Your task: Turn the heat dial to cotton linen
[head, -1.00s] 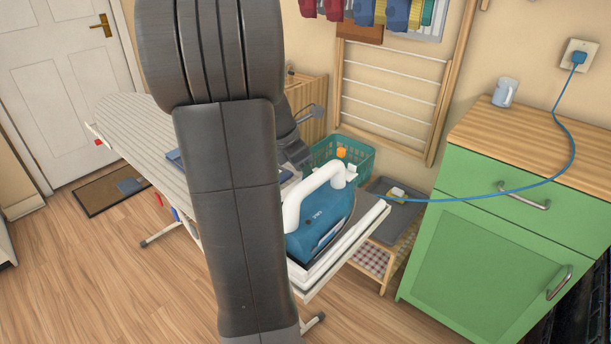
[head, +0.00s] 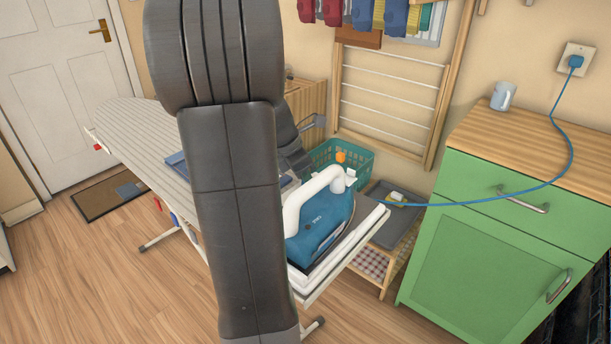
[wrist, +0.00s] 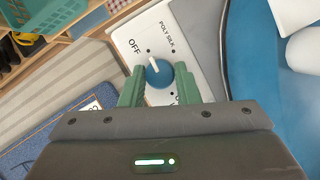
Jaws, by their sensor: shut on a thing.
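The heat dial (wrist: 159,73) is a round blue knob with a white pointer bar, set on a white label plate (wrist: 193,85) in the wrist view. The pointer is tilted slightly left of straight up, towards a dot near the word OFF. POLY SILK is printed to the upper right; no cotton linen label can be read, and the plate's lower part is hidden by my gripper. My gripper (wrist: 159,88) has its green fingers on either side of the dial, shut on it. The dial is hidden behind my arm in the head view.
A blue iron (head: 322,222) with a white handle stands on the near end of the ironing board (head: 127,128). Its blue cord (head: 480,203) runs to the wall socket. Folded denim (wrist: 70,135) lies left of the plate. A green basket (head: 355,172) stands behind the board.

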